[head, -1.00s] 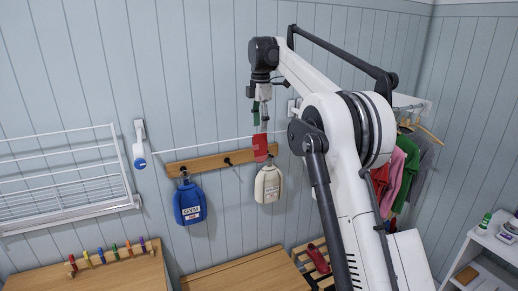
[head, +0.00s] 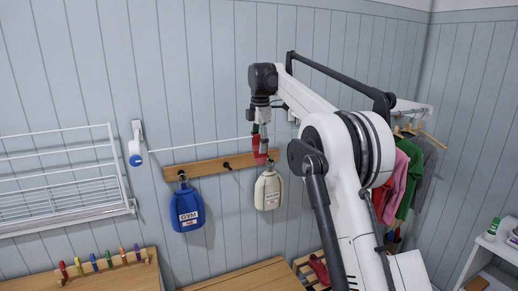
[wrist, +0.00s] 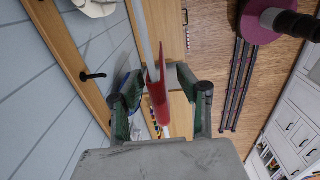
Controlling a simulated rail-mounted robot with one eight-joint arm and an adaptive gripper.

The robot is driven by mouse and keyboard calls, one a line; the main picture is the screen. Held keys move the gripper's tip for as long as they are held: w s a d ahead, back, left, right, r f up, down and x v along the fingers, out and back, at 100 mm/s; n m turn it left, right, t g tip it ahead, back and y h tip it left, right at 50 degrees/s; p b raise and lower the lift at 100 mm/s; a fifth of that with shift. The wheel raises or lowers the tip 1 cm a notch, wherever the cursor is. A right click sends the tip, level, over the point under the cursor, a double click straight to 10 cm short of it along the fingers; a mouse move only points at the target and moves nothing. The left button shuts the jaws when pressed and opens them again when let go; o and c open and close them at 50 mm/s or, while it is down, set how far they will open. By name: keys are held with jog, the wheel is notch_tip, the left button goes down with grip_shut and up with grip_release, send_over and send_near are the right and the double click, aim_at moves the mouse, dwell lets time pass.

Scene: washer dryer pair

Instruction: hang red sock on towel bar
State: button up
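The red sock (head: 258,156) is at the thin white line or bar (head: 212,144) on the wall, below my gripper (head: 262,128). In the wrist view the sock (wrist: 156,98) is folded over the white bar (wrist: 144,38), with a flap on each side of it. My gripper (wrist: 158,82) has its two green fingers spread apart, one on each side of the sock, with gaps between them and the cloth. In the head view the fingers partly hide the sock's top.
A wooden peg rail (head: 208,168) below holds a blue bag (head: 187,208) and a cream bag (head: 268,190). A white drying rack (head: 65,175) is on the left. Clothes (head: 405,180) hang at right. A wooden bench (head: 240,276) lies underneath.

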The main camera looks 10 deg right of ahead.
grip_shut()
jog(key=shift+r+p, duration=3.35)
jog(key=shift+r, duration=1)
